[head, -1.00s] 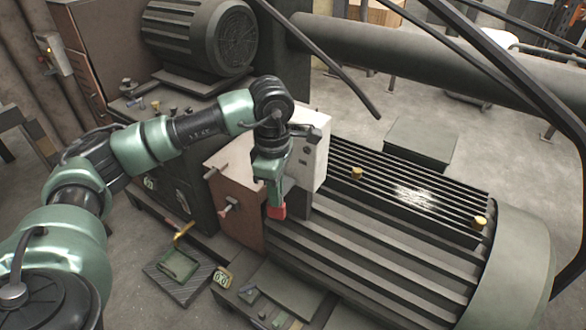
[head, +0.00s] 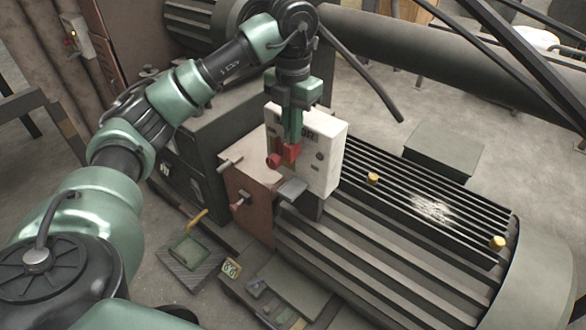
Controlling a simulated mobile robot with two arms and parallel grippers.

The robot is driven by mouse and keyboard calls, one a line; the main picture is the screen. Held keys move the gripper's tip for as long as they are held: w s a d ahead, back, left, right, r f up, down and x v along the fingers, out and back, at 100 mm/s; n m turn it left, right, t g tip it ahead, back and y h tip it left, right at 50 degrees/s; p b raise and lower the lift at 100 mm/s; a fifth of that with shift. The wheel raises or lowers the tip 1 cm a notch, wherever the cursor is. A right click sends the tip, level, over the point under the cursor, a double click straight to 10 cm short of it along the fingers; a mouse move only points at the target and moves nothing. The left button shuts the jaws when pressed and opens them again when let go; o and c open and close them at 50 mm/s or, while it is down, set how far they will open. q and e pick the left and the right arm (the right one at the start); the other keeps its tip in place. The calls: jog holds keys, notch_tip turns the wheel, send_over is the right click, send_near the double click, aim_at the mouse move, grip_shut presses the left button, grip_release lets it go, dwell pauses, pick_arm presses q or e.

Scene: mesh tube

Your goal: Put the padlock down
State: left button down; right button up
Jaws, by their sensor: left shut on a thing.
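My left gripper (head: 292,136) points down in front of the white switch box (head: 328,152). It is shut on the small red padlock (head: 292,153), which hangs at its fingertips. The fingers hide part of the padlock. A round red knob (head: 273,161) shows just left of the padlock. I cannot tell whether the padlock touches it or the box. My right gripper is not in view.
A small grey ledge (head: 291,189) juts out below the padlock. The large ribbed motor (head: 380,250) fills the right. A black mat with a green tray (head: 188,249) lies on the floor at lower left. A dark pipe (head: 365,75) slants behind.

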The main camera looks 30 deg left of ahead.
aim_at(292, 156)
pick_arm(q)
notch_tip(292, 156, down, 7)
jog(key=shift+r+p, duration=0.2)
jog(key=shift+p, duration=0.4)
jog(key=shift+f, duration=0.55)
notch_tip(292, 156, down, 3)
jog(key=shift+f+p, duration=0.1)
jog(key=shift+p, duration=0.5)
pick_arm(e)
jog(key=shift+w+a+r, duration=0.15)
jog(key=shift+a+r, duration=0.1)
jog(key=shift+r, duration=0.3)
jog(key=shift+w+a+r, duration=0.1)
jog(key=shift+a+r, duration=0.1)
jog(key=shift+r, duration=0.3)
pick_arm(q)
jog(key=shift+f, duration=0.2)
jog(key=c, duration=1.6)
grip_release()
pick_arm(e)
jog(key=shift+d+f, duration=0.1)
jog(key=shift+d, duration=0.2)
pick_arm(q)
jog(key=shift+r, duration=0.15)
